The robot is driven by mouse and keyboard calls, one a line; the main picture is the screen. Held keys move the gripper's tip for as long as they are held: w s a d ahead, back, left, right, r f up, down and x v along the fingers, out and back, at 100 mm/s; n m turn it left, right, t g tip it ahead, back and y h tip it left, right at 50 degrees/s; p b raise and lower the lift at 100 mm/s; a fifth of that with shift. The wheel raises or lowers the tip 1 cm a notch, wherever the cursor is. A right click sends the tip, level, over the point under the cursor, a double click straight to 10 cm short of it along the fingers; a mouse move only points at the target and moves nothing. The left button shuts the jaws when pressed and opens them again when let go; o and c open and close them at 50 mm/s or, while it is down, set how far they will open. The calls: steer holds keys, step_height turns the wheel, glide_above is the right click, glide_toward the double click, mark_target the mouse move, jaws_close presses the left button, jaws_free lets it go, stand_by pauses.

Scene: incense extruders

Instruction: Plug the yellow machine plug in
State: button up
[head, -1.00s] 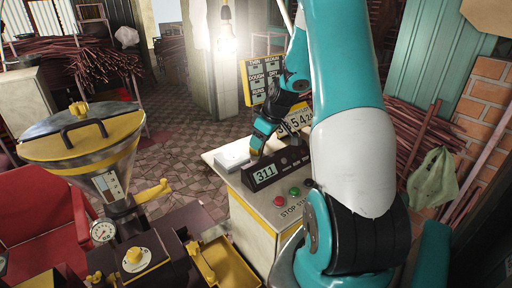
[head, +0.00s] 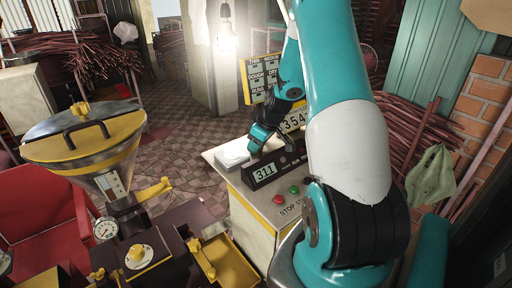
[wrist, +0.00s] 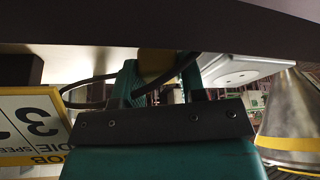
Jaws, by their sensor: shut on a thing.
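My gripper (head: 256,148) is behind the dark display box reading 311 (head: 266,172) on the control cabinet. In the wrist view my gripper (wrist: 160,85) is shut on the yellow plug (wrist: 155,62), which shows as a small yellow block between the teal fingers. A black cable (wrist: 90,84) loops around the fingers. The plug's far end meets the dark edge of the box (wrist: 160,25) in the picture; I cannot tell whether it touches or is inserted. No socket is visible, and the plug is mostly hidden in the head view.
The cabinet (head: 250,210) has red and green buttons in front. A white plate (head: 232,155) lies left of my gripper. A yellow-lidded hopper machine (head: 85,140) stands at left. A number sign (head: 293,121) is close behind my gripper. Tiled floor is open behind.

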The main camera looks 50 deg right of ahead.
step_height(320, 180, up, 20)
steer(key=b, duration=0.4)
stand_by(0.3)
